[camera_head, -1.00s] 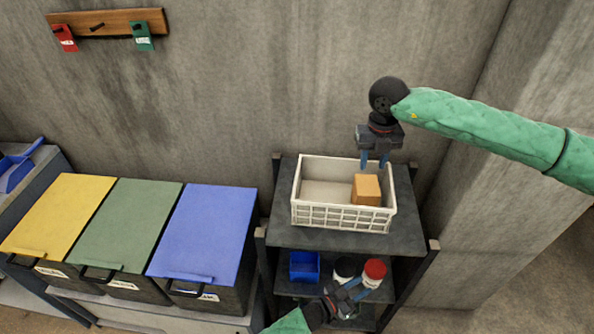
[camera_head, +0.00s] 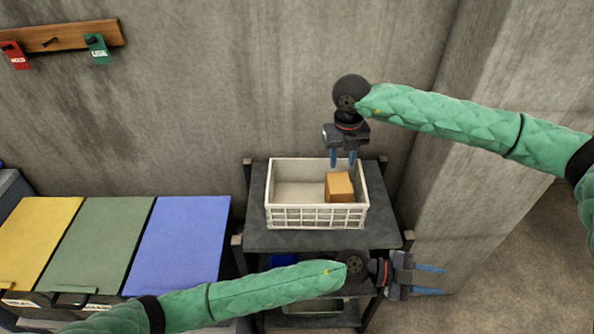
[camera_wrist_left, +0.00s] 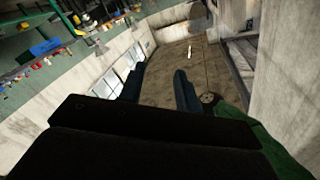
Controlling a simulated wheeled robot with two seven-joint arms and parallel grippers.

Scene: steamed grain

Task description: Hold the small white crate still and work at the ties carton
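The small white crate (camera_head: 317,211) stands on the top of a dark shelf rack. An orange-brown carton (camera_head: 339,187) sits inside it at the right; I can read no label on it. My right gripper (camera_head: 343,164) points down at the crate's back rim, behind the carton, with its fingers apart. I cannot tell whether it touches the rim. My left gripper (camera_head: 443,280) is open and empty, pointing right, beyond the rack's right side and lower than the crate. Its spread fingers also show in the left wrist view (camera_wrist_left: 160,82), with nothing between them.
The rack's top (camera_head: 258,237) has bare strips around the crate. My left arm crosses in front of the rack and hides much of the lower shelves. Yellow, green and blue lidded bins (camera_head: 180,245) stand at left. A concrete wall is behind, and a pillar (camera_head: 475,190) rises at right.

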